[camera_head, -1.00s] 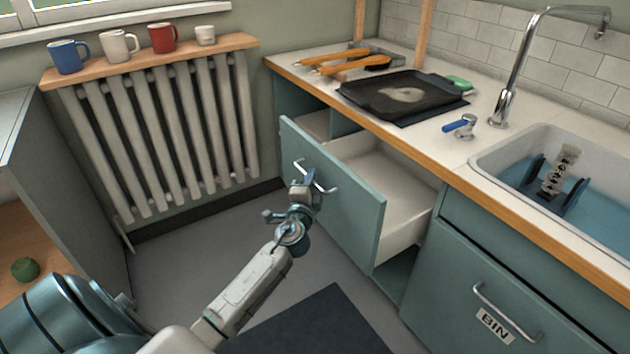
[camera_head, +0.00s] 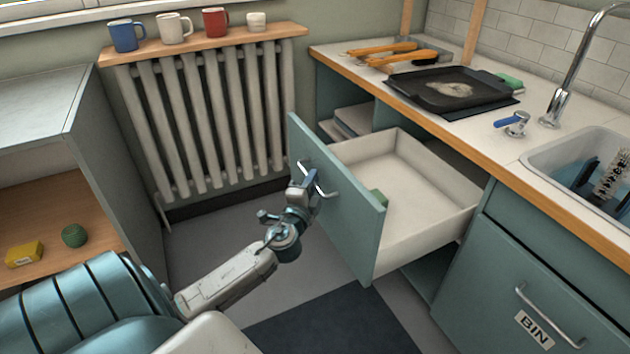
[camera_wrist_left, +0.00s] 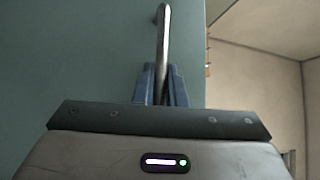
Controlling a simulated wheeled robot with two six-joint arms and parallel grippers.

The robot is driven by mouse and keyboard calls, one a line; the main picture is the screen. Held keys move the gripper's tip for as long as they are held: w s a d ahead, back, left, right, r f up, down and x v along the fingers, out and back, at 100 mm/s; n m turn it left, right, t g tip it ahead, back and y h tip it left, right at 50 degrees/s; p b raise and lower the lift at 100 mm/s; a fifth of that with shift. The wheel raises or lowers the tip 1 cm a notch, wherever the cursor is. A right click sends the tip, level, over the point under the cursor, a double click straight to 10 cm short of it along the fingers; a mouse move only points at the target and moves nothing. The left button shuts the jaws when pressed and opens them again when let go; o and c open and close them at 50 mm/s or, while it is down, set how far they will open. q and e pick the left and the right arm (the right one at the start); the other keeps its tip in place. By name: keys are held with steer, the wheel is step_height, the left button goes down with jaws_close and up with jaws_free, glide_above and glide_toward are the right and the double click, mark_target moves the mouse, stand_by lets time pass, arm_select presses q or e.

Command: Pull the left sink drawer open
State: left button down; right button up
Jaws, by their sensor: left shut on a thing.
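The left sink drawer (camera_head: 340,205) has a teal front and a white box (camera_head: 415,200), and it stands well out from the counter. My left gripper (camera_head: 311,182) is at the metal bar handle (camera_head: 322,180) on the drawer front. In the left wrist view the blue fingers (camera_wrist_left: 161,85) are shut around the handle (camera_wrist_left: 163,40), which runs up between them. The right gripper is not in view.
The BIN drawer (camera_head: 500,290) is closed at the right. A black tray (camera_head: 450,90) and a blue-levered tap piece (camera_head: 513,122) are on the counter, beside the sink (camera_head: 550,153). A radiator (camera_head: 205,125) stands behind. A dark mat (camera_head: 330,325) lies on the floor.

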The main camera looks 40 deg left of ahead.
arm_select(q)
steer(key=c, duration=1.5)
jaws_free()
